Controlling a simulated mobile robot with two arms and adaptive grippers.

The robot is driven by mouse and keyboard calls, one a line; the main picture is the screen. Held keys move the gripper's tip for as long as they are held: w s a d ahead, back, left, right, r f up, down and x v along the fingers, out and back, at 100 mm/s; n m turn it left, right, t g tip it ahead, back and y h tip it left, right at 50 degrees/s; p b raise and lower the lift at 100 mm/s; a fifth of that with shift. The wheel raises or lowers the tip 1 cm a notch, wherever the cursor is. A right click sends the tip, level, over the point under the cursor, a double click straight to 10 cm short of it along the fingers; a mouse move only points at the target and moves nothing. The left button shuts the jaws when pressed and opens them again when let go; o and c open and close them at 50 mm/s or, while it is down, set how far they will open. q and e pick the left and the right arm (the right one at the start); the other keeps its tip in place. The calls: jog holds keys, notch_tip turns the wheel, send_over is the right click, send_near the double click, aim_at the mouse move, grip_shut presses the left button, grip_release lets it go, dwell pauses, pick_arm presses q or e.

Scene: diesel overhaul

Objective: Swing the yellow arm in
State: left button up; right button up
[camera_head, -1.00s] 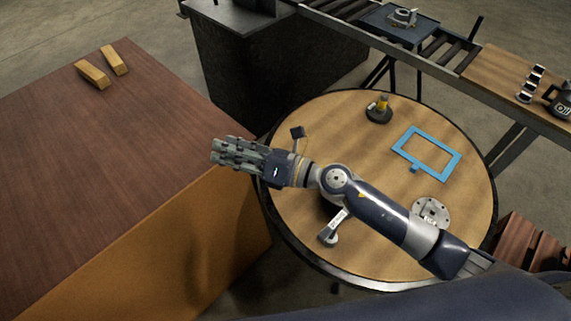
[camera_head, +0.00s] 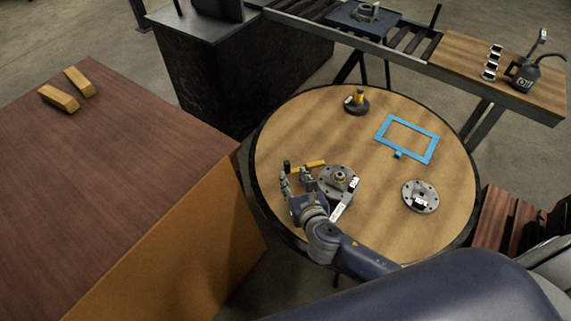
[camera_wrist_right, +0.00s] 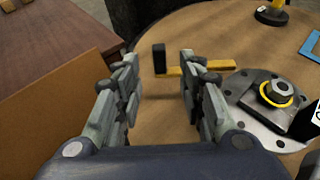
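The yellow arm (camera_head: 316,164) is a short bar on a grey round fixture (camera_head: 345,176) on the round table. It points left from the fixture and has an upright black knob (camera_head: 287,166) at its outer end. In the right wrist view the yellow arm (camera_wrist_right: 170,71) runs behind the right-hand finger, and the black knob (camera_wrist_right: 159,58) stands beyond the gap between the fingertips. My right gripper (camera_head: 295,177) is open and empty, just short of the knob; it also fills the wrist view (camera_wrist_right: 158,66). I see no contact. My left gripper is not in view.
The round table (camera_head: 290,125) also holds a blue frame (camera_head: 432,150), a grey disc (camera_head: 421,187) and a black-based part with a yellow top (camera_head: 357,102). A brown bench (camera_head: 120,150) borders it on the left. A roller conveyor (camera_head: 398,54) runs behind.

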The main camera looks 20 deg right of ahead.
aim_at(288, 167)
jog(key=x, duration=0.9)
jog(key=shift+w, duration=0.2)
grip_shut()
